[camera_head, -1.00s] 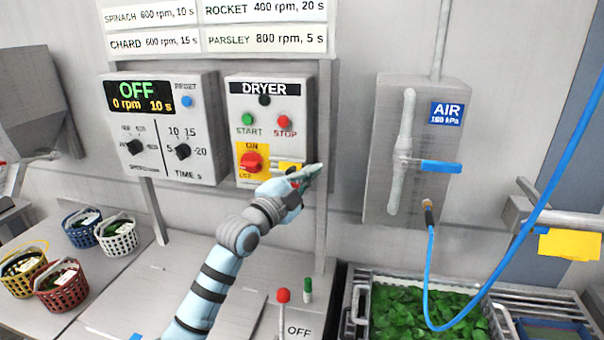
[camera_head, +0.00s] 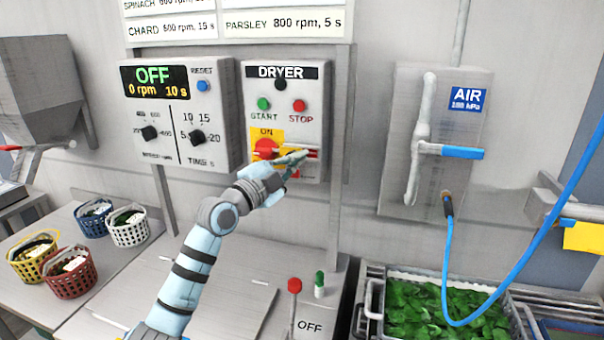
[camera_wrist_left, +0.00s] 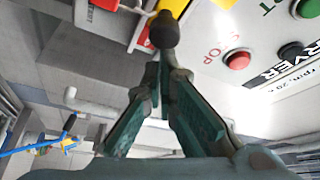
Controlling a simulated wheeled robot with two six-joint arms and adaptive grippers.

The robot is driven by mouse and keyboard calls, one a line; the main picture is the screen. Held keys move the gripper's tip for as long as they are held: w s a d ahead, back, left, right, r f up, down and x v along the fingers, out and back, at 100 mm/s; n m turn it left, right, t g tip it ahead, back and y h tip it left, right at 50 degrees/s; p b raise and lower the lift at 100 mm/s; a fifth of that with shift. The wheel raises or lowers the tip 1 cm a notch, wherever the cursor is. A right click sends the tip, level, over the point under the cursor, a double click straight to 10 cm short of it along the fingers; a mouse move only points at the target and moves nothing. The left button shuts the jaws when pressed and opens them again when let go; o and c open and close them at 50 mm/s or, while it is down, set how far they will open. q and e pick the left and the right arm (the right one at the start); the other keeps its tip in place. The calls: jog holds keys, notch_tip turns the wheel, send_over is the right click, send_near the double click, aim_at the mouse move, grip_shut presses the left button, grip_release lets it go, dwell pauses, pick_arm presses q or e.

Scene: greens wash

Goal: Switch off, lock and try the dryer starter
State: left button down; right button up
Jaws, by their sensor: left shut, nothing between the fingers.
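The dryer starter (camera_head: 312,120) is a grey wall box with a DRYER label, green START button (camera_head: 264,104) and red STOP button (camera_head: 299,105). Its red rotary switch (camera_head: 264,147) sits on a yellow plate marked ON. My left gripper (camera_head: 303,155) is shut and empty, in front of the box's lower right, just right of the switch. It partly hides the lower plate, so I cannot tell the switch's position. In the left wrist view, my fingers (camera_wrist_left: 160,65) meet close to a dark rounded knob (camera_wrist_left: 165,30); I cannot tell if they touch. My right gripper is not in view.
The speed and time panel (camera_head: 178,110) hangs left, its display reading OFF, 0 rpm. The air box (camera_head: 400,180) with a blue-handled valve (camera_head: 460,152) and blue hose is at right. Baskets (camera_head: 70,275) stand lower left. A red-knobbed lever (camera_head: 295,286) rises from the bench.

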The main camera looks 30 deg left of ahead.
pick_arm(q)
jog(key=shift+r, duration=0.1)
jog(key=d+r+p, duration=0.3)
jog(key=p, duration=0.2)
jog(key=f+b+v, duration=0.1)
jog(key=b+v, duration=0.1)
jog(key=v, duration=0.7)
jog(key=shift+s+d+f+b, duration=0.2)
jog(key=shift+s+b, duration=0.1)
jog(key=shift+b, duration=0.1)
jog(key=shift+s+a+f, duration=0.1)
jog(key=shift+a, duration=0.05)
